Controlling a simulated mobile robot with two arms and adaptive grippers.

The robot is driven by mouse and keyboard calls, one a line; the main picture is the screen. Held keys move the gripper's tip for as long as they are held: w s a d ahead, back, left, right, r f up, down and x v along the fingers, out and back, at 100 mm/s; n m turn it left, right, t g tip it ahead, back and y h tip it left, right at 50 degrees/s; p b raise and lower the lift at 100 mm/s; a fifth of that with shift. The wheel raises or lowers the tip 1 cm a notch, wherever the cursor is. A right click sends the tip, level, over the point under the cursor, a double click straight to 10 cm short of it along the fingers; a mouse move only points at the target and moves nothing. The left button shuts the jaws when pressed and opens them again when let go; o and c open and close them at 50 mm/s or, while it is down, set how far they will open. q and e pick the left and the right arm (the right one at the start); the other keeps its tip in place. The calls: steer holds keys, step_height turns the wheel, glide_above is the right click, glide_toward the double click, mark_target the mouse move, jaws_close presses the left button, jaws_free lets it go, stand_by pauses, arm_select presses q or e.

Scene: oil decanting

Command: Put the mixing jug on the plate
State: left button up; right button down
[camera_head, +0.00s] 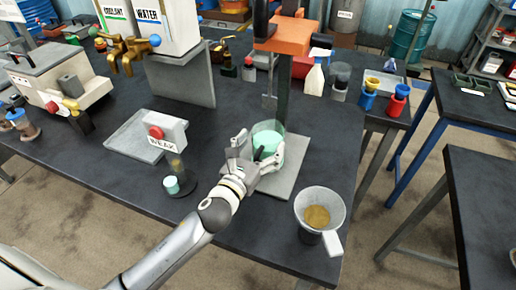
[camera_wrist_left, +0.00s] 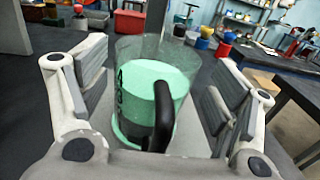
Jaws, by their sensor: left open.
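The mixing jug (camera_head: 268,130) is clear with a black handle and holds pale green liquid. It stands upright on the right-hand grey plate (camera_head: 292,178), under the orange stand, in the head view. My left gripper (camera_head: 258,150) is open at the jug's near side. In the left wrist view the jug (camera_wrist_left: 150,85) sits between the open fingers of the gripper (camera_wrist_left: 160,100), its black handle facing me. Gaps show between the finger pads and the jug wall. My right gripper is not in view.
A grey funnel-like cup (camera_head: 318,212) with brown liquid stands near the right front edge. A red-knobbed block marked WEAK (camera_head: 165,130) and a small dark vessel (camera_head: 178,180) are left of my arm. The orange stand (camera_head: 284,35) rises behind the jug.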

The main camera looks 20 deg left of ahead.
arm_select(q)
steer(key=s+a+b, duration=0.1)
steer(key=s+b, duration=0.2)
steer(key=s, duration=0.9)
steer(key=shift+a, duration=0.25)
